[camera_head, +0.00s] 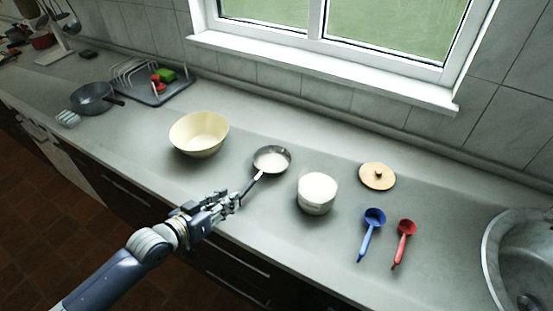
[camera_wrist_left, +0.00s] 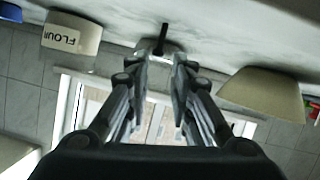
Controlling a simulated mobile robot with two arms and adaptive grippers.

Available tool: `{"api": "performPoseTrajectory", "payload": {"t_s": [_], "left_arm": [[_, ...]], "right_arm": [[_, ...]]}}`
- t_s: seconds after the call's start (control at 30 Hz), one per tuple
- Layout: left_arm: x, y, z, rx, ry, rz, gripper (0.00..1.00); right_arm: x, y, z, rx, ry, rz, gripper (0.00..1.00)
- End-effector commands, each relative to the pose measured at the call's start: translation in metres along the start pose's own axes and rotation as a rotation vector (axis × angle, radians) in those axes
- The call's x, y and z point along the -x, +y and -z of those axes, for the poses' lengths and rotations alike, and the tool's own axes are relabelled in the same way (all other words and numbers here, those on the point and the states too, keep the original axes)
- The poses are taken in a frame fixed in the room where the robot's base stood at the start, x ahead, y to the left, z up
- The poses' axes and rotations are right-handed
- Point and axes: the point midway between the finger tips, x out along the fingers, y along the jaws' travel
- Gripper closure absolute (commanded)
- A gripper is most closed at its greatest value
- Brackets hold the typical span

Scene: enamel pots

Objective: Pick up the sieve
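The sieve (camera_head: 272,158) has a round metal rim and a pale mesh. It lies on the counter between the cream bowl and the white jar, its dark thin handle (camera_head: 250,187) pointing toward the front left. My left gripper (camera_head: 236,200) is at the handle's near end. In the left wrist view my left gripper (camera_wrist_left: 160,68) has its two fingers apart, with a gap between them. Part of the sieve (camera_wrist_left: 157,45) and its dark handle show beyond and between the fingertips. I cannot tell whether a finger touches the handle. My right gripper is not in view.
A cream bowl (camera_head: 199,134) stands left of the sieve, and a white jar (camera_head: 317,194), labelled FLOUR in the wrist view (camera_wrist_left: 72,35), right of it. A wooden lid (camera_head: 377,176), a blue scoop (camera_head: 371,232), a red scoop (camera_head: 403,242) and the sink (camera_head: 490,250) lie further right.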

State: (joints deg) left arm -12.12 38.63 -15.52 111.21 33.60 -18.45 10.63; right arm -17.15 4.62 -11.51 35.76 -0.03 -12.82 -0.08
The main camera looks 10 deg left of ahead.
Motion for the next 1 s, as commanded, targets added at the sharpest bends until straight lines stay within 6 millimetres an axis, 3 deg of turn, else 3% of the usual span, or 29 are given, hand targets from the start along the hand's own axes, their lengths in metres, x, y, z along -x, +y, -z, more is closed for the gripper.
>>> {"api": "performPoseTrajectory", "payload": {"t_s": [0.17, 0.5, 0.77, 1.0], "left_arm": [[-0.009, 0.001, 0.003, 0.001, 0.003, -0.002, 0.79], [-0.051, 0.001, 0.003, 0.001, 0.003, -0.002, 0.79], [-0.065, 0.002, 0.005, 0.000, 0.002, -0.003, 0.79], [-0.094, 0.003, 0.006, 0.001, 0.002, -0.003, 0.79]], "right_arm": [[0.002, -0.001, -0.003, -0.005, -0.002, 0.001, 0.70], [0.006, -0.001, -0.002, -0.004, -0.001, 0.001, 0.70], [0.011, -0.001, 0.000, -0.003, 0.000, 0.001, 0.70], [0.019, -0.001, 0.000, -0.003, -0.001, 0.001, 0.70]]}}
